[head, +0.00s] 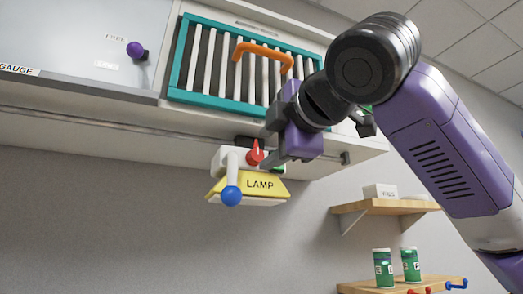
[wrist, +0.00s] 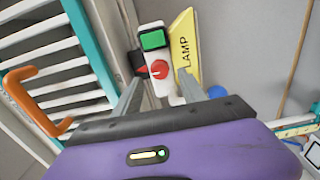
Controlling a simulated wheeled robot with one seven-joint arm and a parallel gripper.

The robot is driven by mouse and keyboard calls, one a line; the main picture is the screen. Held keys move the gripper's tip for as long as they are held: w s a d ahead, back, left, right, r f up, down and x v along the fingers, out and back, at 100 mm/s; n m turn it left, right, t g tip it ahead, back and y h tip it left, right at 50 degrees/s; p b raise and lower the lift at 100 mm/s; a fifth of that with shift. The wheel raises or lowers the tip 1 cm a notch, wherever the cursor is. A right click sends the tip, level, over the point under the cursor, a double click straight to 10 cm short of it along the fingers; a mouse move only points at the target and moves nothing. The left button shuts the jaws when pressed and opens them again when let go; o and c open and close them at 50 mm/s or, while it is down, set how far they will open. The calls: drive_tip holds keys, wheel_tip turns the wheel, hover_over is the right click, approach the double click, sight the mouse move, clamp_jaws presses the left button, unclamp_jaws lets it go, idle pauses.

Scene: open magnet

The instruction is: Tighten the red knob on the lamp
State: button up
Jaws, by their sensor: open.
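The lamp (head: 247,186) is a white body with a yellow panel marked LAMP, mounted under a ledge. Its red knob (head: 254,153) sits on top in the head view. The knob also shows in the wrist view (wrist: 158,69), between my fingers and beyond their tips. A blue ball (head: 231,196) on a white lever hangs at the lamp's front. A green square (wrist: 153,39) is beside the knob in the wrist view. My gripper (head: 268,162) is open, just right of the knob. I cannot tell whether a finger touches the knob.
A teal-framed grille (head: 181,60) with an orange handle (head: 262,50) is above the lamp. A purple knob (head: 134,48) is on a grey panel at upper left. Wooden shelves (head: 388,207) with green cans (head: 383,268) are at lower right. The wall below the lamp is clear.

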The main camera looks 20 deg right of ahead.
sight(258, 155)
drive_tip(key=shift+w+p, duration=0.3)
drive_tip(key=shift+w, duration=1.85)
drive_tip(key=shift+c, duration=0.4)
clamp_jaws()
